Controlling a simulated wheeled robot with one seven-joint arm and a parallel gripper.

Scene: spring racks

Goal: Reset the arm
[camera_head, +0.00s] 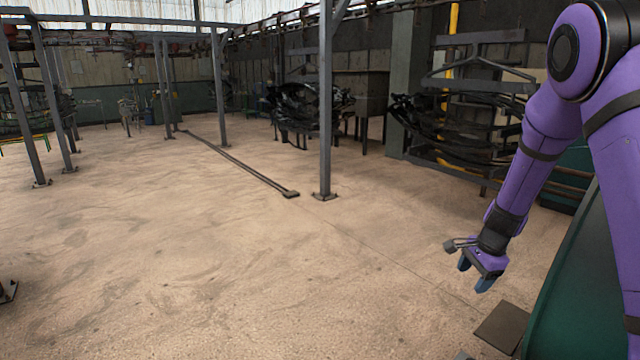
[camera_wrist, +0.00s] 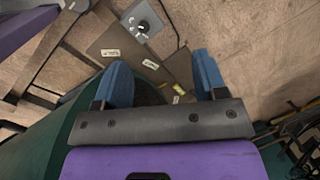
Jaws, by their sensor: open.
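My purple arm reaches down along the right side of the head view. My gripper (camera_head: 475,277) hangs above the floor at its lower end, with two blue fingers pointing down. In the wrist view my gripper (camera_wrist: 163,80) shows its blue fingers spread wide apart, with nothing between them but floor and flat dark plates farther below. It is open and empty. No other task object is named.
A concrete floor (camera_head: 200,240) lies open at the left and middle. A grey steel post (camera_head: 326,120) stands in the middle. Racks of dark springs (camera_head: 450,120) stand behind the arm. A floor rail (camera_head: 235,163) runs toward the back.

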